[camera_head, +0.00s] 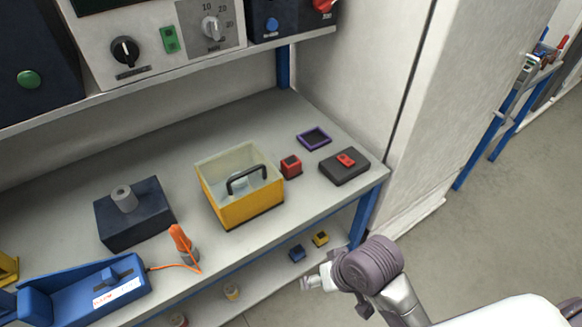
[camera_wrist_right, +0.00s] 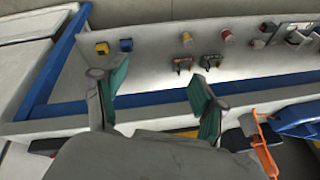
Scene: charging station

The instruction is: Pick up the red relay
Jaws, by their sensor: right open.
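A small red block with a dark top (camera_head: 290,166), which looks like the red relay, stands on the grey worktop just right of the yellow box. It cannot be made out in the right wrist view. My right gripper (camera_head: 312,281) is in front of the bench's front edge, lower in the picture than the relay and well apart from it. In the right wrist view its two teal-padded fingers (camera_wrist_right: 160,92) are spread apart with nothing between them. My left gripper is not in view.
A yellow box with a black handle (camera_head: 247,210) stands left of the relay. A black block with a red part (camera_head: 330,172) and a purple frame (camera_head: 315,137) lie to its right. Blue (camera_head: 297,253) and yellow (camera_head: 320,239) blocks sit on the lower shelf.

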